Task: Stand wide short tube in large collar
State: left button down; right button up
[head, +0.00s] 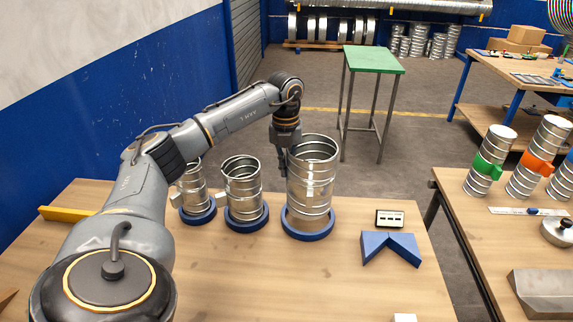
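The wide short tube (312,180), a ribbed shiny metal cylinder, is upright over the large blue collar (307,234) on the wooden table. A brownish band shows between its lower edge and the collar; I cannot tell whether the tube is seated or slightly above. My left gripper (284,165) reaches down at the tube's left upper wall and appears closed on it. One finger shows outside the wall; the other is hidden. My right gripper is out of view.
Two smaller tubes (241,180) (192,185) stand in blue collars to the left. A blue V-shaped block (390,248) and a small black-framed panel (390,219) lie to the right. The front middle of the table (270,285) is clear. Another bench (480,230) stands right.

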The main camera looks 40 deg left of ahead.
aim_at(287, 187)
pick_arm(q)
jog(key=shift+f+b, duration=1.6)
jog(key=shift+f, duration=1.85)
jog(key=c, duration=2)
grip_release()
jog(key=o, duration=0.6)
jog(key=shift+c, duration=0.2)
notch_tip(287, 187, up, 12)
